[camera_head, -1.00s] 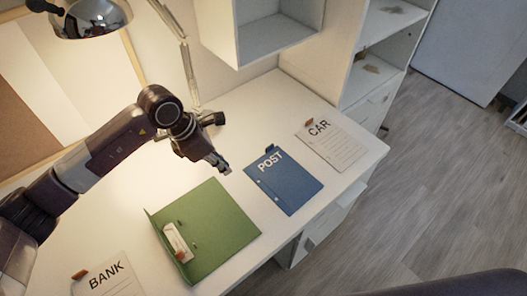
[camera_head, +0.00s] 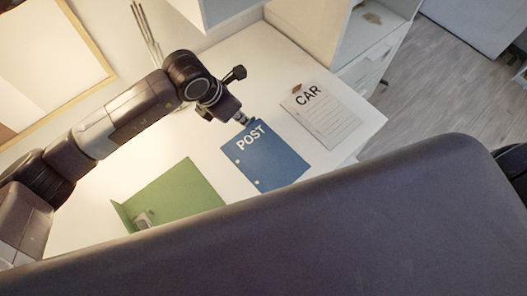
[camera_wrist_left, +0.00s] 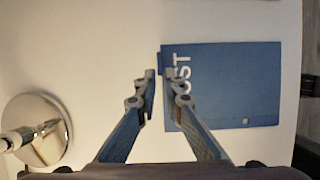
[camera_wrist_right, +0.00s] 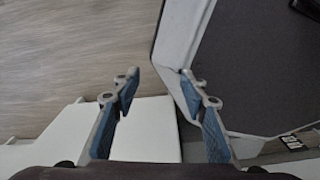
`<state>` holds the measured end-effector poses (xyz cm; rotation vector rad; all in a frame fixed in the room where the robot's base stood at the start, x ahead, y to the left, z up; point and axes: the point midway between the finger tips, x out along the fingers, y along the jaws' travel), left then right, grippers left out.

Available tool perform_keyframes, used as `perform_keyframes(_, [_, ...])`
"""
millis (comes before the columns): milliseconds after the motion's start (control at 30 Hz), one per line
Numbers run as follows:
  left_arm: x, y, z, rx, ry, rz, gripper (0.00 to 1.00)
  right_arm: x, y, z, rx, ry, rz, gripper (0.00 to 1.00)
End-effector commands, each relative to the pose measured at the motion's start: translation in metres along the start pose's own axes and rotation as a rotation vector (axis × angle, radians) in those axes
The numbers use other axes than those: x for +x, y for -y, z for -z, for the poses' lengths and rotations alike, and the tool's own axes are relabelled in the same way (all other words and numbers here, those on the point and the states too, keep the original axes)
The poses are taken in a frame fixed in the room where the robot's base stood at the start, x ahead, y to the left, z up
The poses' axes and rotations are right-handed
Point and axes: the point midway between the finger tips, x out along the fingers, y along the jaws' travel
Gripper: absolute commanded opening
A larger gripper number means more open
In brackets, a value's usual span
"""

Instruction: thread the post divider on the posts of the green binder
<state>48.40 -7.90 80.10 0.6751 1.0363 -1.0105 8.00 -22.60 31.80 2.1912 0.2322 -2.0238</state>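The blue post divider (camera_head: 270,160) lies flat on the white desk, with "POST" along its upper edge and holes on its left side. The green binder (camera_head: 175,198) lies open to its left; its lower part is hidden behind my dark arm link, and its posts cannot be made out. My left gripper (camera_head: 243,118) is at the post divider's upper edge. In the left wrist view the fingers (camera_wrist_left: 161,73) are apart, one at each side of the edge of the blue post divider (camera_wrist_left: 240,85) near its tab. My right gripper (camera_wrist_right: 160,74) is open and empty, away from the divider.
The car divider (camera_head: 320,112) lies to the right of the post divider. A lamp base (camera_wrist_left: 35,130) stands on the desk left of my left gripper. A white shelf unit (camera_head: 335,35) stands at the back. My arm link covers the desk's front.

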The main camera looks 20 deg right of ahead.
Motion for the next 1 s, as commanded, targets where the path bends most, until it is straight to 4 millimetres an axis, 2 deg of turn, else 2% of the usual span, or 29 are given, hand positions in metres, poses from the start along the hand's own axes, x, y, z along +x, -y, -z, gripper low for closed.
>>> perform_keyframes(100, [0.015,0.001,-0.001,-0.001,-0.004,0.003,0.09,-0.008,-0.003,0.004,-0.001,-0.005,-0.003,0.40])
perform_keyframes(300, [0.036,0.000,-0.001,-0.001,-0.001,0.002,0.09,-0.009,-0.010,0.010,-0.001,-0.014,-0.012,0.40])
perform_keyframes(567, [0.039,-0.001,-0.001,0.001,-0.001,0.001,0.09,-0.009,-0.014,0.010,0.001,-0.014,-0.016,0.40])
perform_keyframes(667, [0.039,-0.001,-0.001,0.000,-0.001,0.001,0.00,-0.009,-0.014,0.010,0.001,-0.014,-0.016,0.40])
perform_keyframes(1000, [0.038,-0.001,-0.001,0.000,-0.001,0.001,0.00,-0.009,-0.013,0.009,0.000,-0.013,-0.015,0.40])
